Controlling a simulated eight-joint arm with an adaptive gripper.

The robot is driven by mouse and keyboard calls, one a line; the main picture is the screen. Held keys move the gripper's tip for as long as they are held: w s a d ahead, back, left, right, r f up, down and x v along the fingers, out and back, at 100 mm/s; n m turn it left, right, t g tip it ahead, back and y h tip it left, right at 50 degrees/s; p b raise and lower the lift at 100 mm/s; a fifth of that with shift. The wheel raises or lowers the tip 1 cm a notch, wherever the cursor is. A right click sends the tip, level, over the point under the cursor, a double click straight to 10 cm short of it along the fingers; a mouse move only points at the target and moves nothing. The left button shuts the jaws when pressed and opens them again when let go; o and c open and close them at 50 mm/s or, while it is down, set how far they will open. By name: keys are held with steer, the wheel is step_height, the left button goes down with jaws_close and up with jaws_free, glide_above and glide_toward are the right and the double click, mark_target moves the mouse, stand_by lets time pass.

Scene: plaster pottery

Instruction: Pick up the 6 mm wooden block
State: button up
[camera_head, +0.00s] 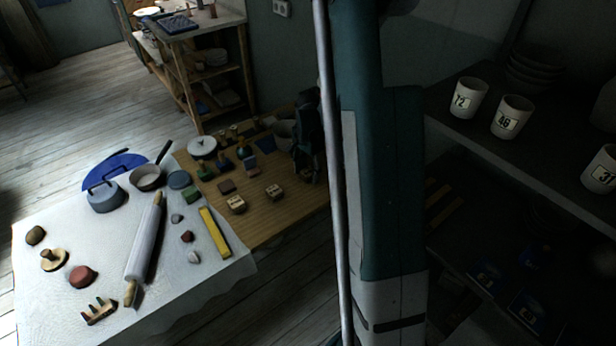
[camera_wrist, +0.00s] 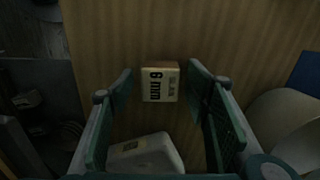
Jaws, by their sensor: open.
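The 6 mm wooden block (camera_wrist: 160,85) is a small pale block with "6 mm" printed in black on its face. In the wrist view it lies on the wooden table top (camera_wrist: 110,40), between and slightly ahead of the fingertips. My gripper (camera_wrist: 160,78) is open, with a finger on each side of the block and visible gaps to it. In the head view my dark gripper (camera_head: 307,145) is over the right part of the wooden board. Two pale blocks, one (camera_head: 236,204) and another (camera_head: 274,192), show there; their marks are too small to read.
A white rounded object (camera_wrist: 146,155) with a label is low between the fingers. A pale rounded vessel (camera_wrist: 287,125) is close on the right. The table edge is at left. Several small blocks, a grey pot (camera_head: 285,132) and a yellow bar (camera_head: 215,232) are around the board.

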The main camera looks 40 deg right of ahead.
mark_target(308, 171)
stand_by(0.5)
steer(key=c, duration=1)
steer(key=shift+r+p, duration=1.1)
steer(key=shift+r, duration=3.85)
